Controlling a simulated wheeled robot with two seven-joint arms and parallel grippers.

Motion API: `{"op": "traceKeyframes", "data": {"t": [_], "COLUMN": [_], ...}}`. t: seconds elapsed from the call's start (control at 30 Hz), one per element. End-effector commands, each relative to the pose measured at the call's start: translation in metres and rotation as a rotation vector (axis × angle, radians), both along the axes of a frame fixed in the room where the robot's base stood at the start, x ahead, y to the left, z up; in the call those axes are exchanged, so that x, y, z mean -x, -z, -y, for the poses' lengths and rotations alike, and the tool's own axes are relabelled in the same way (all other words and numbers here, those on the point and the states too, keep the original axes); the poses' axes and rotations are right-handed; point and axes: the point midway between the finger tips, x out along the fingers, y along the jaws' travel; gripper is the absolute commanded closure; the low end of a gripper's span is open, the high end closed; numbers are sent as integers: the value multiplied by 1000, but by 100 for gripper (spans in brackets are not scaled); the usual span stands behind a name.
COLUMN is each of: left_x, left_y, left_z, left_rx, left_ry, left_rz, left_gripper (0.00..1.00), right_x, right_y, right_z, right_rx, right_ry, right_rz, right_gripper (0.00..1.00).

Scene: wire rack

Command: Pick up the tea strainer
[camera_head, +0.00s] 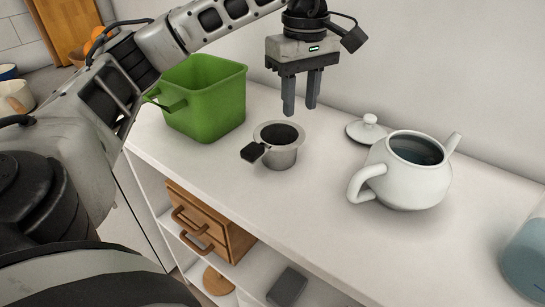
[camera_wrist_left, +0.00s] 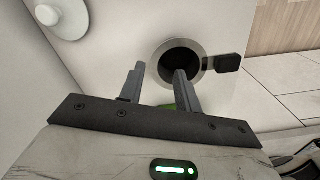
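The tea strainer (camera_head: 281,155) is a small metal cup with a wide rim and a black handle tab, standing upright on the white shelf top. In the left wrist view the strainer (camera_wrist_left: 192,52) shows its dark round opening, with the black tab to the right. My left gripper (camera_head: 300,108) is open and empty, pointing down above and slightly behind the strainer, apart from it. In the left wrist view its fingers (camera_wrist_left: 159,72) are spread, one overlapping the strainer's near rim. My right gripper is not in view.
A green bin (camera_head: 212,104) stands left of the strainer. A white teapot (camera_head: 408,181) stands to the right, with its lid (camera_head: 367,131) behind it. A glass jar (camera_head: 526,255) is at the right edge. A wooden drawer box (camera_head: 211,222) sits on a lower shelf.

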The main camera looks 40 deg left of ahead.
Motion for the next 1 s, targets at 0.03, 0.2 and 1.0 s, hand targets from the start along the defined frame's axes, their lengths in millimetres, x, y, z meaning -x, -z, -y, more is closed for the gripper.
{"op": "traceKeyframes", "data": {"t": [0.03,0.2,1.0], "left_x": [1,1,4], "left_y": [10,34,93], "left_z": [-1,-1,-3], "left_rx": [-3,-2,0], "left_ry": [-2,-1,0], "left_rz": [-3,-2,2], "left_gripper": [67,67,67], "right_x": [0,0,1], "right_y": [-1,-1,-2], "right_z": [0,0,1], "right_rx": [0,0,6], "right_ry": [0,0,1], "right_rz": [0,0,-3], "right_gripper": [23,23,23]}}
